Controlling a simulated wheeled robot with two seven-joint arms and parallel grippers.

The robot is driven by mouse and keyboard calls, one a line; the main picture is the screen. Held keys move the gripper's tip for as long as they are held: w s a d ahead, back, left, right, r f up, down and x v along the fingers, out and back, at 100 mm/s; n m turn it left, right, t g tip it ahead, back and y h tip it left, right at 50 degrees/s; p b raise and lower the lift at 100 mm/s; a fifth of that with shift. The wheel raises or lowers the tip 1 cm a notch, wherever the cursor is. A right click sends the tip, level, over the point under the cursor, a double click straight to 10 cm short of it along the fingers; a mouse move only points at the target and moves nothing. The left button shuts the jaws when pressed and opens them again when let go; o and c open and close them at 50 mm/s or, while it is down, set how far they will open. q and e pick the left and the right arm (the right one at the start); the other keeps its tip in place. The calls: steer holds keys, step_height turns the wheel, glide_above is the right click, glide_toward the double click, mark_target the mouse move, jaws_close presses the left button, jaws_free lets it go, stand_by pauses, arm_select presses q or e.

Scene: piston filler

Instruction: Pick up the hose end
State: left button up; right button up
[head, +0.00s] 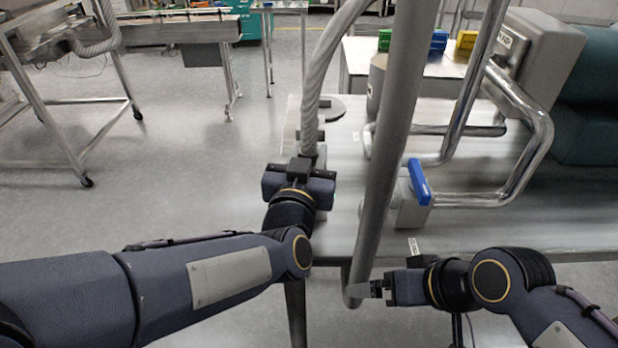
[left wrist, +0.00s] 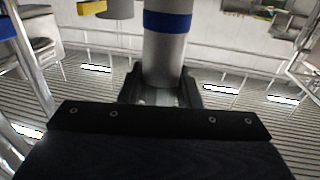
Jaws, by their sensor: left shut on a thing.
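A ribbed light-grey hose (head: 316,92) comes down from the top of the head view to my left gripper (head: 305,163). My left gripper is shut on the hose's lower end, beside the table's left edge. In the left wrist view, a grey cylinder with a blue band, the hose end (left wrist: 164,62), stands between the two dark fingers (left wrist: 160,92). A smooth, thicker grey hose (head: 392,130) hangs in front of the table. My right gripper (head: 372,289) is at its lower end; whether its jaws are open or shut there is unclear.
The steel table (head: 500,232) carries bent steel pipes (head: 545,150), a valve with a blue handle (head: 419,181) and a grey motor box (head: 540,50). A steel-framed stand (head: 62,130) is at the left. The floor (head: 190,150) between them is clear.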

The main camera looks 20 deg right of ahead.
arm_select(q)
jaws_close()
steer(key=shift+r, duration=0.1)
step_height(320, 180, up, 10)
steer(key=shift+p, duration=1.05)
step_height(320, 180, up, 5)
steer(key=p, duration=0.5)
steer(key=shift+r, duration=0.2)
